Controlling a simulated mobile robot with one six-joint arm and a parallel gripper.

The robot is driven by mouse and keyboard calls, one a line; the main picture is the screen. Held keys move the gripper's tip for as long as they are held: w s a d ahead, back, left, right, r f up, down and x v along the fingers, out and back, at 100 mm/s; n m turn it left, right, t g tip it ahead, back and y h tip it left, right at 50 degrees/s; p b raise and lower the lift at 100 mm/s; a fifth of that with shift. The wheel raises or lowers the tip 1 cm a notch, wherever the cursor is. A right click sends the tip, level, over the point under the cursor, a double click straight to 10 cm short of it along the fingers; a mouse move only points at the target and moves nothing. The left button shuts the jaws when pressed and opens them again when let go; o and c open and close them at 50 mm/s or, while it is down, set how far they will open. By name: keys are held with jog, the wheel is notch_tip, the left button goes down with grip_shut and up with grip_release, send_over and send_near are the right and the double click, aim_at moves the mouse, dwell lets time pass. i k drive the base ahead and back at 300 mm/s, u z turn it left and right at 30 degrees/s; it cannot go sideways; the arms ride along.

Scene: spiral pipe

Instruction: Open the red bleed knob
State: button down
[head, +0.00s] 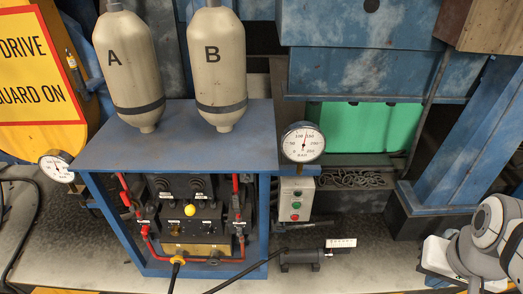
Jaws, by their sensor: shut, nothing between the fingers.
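A blue frame (181,139) stands left of centre and holds a dark valve block (183,188). Red lines run down both sides of the block, with small red parts at the left (145,230) and right (239,226). They are too small to tell which is the red bleed knob. A yellow knob (190,210) sits at the middle of the block, above a brass-coloured lower block (196,249). Grey parts of my arm show at the lower right edge, well apart from the frame. I cannot make out my gripper there.
Accumulators A (128,75) and B (217,85) stand on the frame's top. Gauges (303,142) (57,166) flank it. The floor between the cylinder and my arm is clear.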

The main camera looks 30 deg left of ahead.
aim_at(145, 230)
jog(key=u, duration=2.2)
jog(key=k, duration=1.25)
jog(key=u, duration=0.2)
jog(key=i, duration=1.7)
jog(key=u, duration=0.85)
